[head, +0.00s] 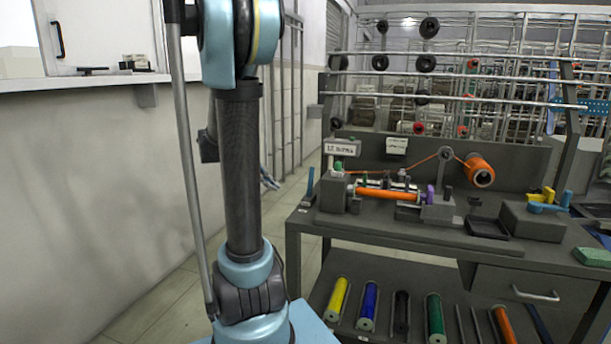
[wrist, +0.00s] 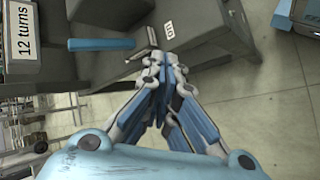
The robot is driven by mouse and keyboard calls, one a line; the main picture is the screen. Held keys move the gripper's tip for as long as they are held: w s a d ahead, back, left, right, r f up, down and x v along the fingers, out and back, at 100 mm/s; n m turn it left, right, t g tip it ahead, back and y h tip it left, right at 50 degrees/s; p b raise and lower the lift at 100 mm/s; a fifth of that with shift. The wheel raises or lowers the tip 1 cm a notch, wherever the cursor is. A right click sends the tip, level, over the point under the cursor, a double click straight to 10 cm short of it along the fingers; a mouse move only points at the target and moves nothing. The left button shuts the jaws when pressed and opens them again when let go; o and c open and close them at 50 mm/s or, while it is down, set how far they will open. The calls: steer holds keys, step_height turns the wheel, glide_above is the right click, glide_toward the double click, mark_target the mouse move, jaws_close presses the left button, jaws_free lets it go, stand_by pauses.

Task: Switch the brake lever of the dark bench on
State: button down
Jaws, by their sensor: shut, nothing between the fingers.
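The dark bench (head: 400,232) stands at the right in the head view. At its left end a blue lever handle (head: 310,182) stands up, apparently the brake lever. In the wrist view the blue handle (wrist: 100,44) lies to the left of a small grey mount, beside a white label (wrist: 169,28) on the bench edge. My gripper (wrist: 165,65) is shut and empty, its tips close to the mount; I cannot tell whether they touch it. In the head view my gripper (head: 270,182) is left of the bench, partly hidden behind my arm.
The bench carries a winder with an orange bobbin (head: 386,194), an orange thread spool (head: 480,171), a "12 turns" sign (head: 342,148) and a grey block (head: 532,222) with yellow and blue parts. Coloured bobbins (head: 370,305) lie on the lower shelf. Floor left of the bench is clear.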

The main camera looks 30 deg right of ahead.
mark_target(311, 182)
steer(key=w+d+m+g+h, duration=0.2)
steer(key=w+d+g+h, duration=0.3)
steer(key=w+d, duration=0.7)
steer(key=shift+w+f+m+g, duration=0.3)
steer(key=shift+w+f+g, duration=0.15)
steer(key=shift+g, duration=0.25)
steer(key=x, duration=1)
steer(key=shift+s+d, duration=0.15)
steer(key=shift+s, duration=0.1)
steer(key=shift+s+a+r, duration=0.25)
steer(key=shift+s+a, duration=0.05)
steer(key=shift+a, duration=0.2)
steer(key=shift+s+a+r, duration=0.25)
steer(key=shift+s+a, duration=0.05)
steer(key=shift+a, duration=0.25)
steer(key=shift+s+a+r, duration=0.25)
steer(key=shift+s+a, duration=0.2)
steer(key=shift+a, duration=0.1)
steer(key=shift+s+d, duration=0.1)
steer(key=shift+s, duration=0.05)
